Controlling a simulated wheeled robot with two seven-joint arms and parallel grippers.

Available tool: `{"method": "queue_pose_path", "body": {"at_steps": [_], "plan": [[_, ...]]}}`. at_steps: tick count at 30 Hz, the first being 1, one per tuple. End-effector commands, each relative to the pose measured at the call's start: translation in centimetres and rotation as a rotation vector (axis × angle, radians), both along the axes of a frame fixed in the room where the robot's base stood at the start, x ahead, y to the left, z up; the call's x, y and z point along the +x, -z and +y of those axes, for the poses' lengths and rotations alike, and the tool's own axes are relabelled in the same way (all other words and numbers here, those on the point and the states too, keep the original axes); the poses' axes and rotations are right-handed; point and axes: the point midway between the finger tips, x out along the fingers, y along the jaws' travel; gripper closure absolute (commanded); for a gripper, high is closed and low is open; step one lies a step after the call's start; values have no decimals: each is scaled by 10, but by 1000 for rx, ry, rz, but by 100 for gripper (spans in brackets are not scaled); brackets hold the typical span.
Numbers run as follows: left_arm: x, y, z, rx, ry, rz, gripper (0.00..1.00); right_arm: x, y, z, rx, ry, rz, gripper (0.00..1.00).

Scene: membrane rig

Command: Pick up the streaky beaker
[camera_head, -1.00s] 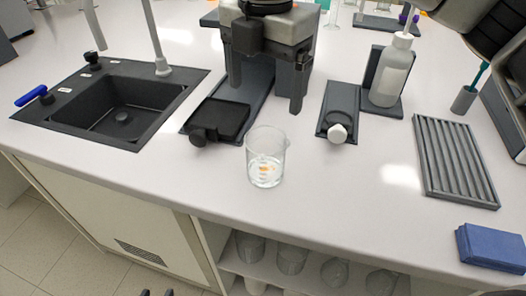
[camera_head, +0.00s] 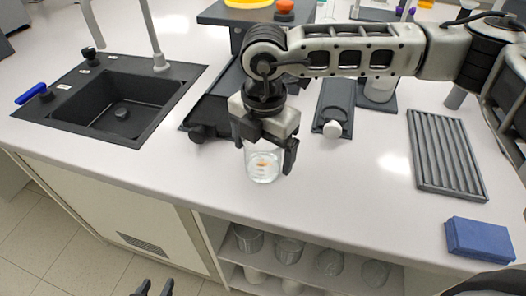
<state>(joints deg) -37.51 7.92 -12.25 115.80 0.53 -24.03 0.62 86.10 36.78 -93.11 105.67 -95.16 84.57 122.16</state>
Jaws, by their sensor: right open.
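Whether the fingers touch the glass I cannot tell. My left gripper (camera_head: 155,288) shows only as two separated dark fingertips at the bottom edge, below the counter and away from the beaker.
A dark sink (camera_head: 118,101) with a tap lies at the left. Behind the beaker is a dark stand, partly hidden by my right arm. A small plate with a white knob (camera_head: 332,129), a ribbed grey tray (camera_head: 446,153) and a blue pad (camera_head: 479,239) lie right.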

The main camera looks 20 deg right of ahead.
Motion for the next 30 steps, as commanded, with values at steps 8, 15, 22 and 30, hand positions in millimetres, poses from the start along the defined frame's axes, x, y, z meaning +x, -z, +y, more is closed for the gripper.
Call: {"method": "queue_pose_path", "body": {"at_steps": [8, 15, 22, 30], "plan": [[0, 3, 1, 3, -1, 4, 64, 0, 1, 0, 1, 0, -1, 24], [0, 1, 2, 5, 1, 3, 64, 0, 1, 0, 1, 0, -2, 63], [-2, 2, 2, 6, 2, 6, 64, 1, 0, 0, 1, 0, -2, 63], [-5, 4, 2, 5, 2, 11, 64, 1, -9, 1, 2, 1, -2, 63]]}}
